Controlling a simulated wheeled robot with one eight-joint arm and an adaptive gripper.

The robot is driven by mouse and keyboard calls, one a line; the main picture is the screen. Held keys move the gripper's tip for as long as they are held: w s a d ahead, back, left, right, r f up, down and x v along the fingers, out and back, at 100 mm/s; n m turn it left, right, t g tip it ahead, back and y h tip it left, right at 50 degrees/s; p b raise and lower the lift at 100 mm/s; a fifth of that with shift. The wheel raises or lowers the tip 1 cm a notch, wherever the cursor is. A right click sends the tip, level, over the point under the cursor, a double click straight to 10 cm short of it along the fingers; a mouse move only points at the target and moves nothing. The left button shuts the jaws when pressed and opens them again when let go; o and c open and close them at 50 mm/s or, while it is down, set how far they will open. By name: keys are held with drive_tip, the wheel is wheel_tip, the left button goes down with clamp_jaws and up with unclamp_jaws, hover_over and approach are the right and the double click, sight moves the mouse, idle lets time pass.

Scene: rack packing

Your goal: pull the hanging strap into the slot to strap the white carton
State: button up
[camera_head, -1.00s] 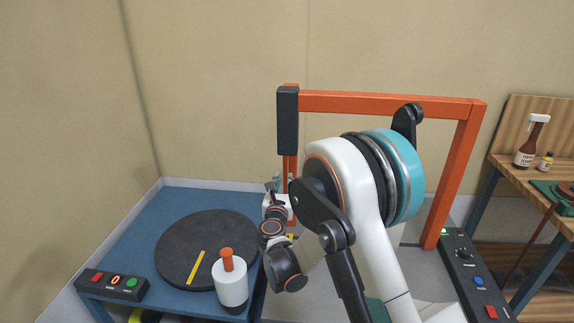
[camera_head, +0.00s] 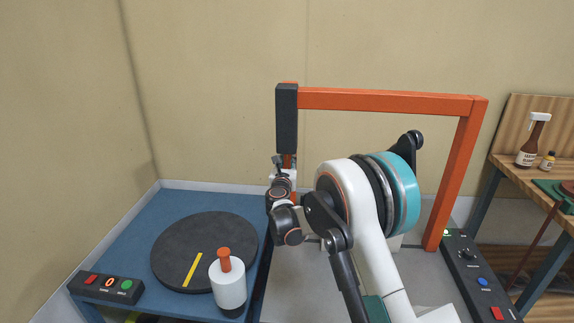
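My gripper (camera_head: 279,160) is small in the head view, just below the dark block (camera_head: 287,112) at the left post of the orange strapping arch (camera_head: 380,101). Its fingers are too small and too covered by my wrist to tell whether they are open or shut. I cannot make out the hanging strap or the slot. The white carton is not clearly visible; my arm covers most of the space inside the arch.
Left of the arch is a blue table (camera_head: 187,199) with a dark turntable (camera_head: 205,245), a white cylinder with an orange knob (camera_head: 228,288) and a button box (camera_head: 107,287). A control panel (camera_head: 474,270) and a wooden bench (camera_head: 545,187) stand on the right.

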clamp_jaws()
drive_tip(key=shift+f, duration=0.1)
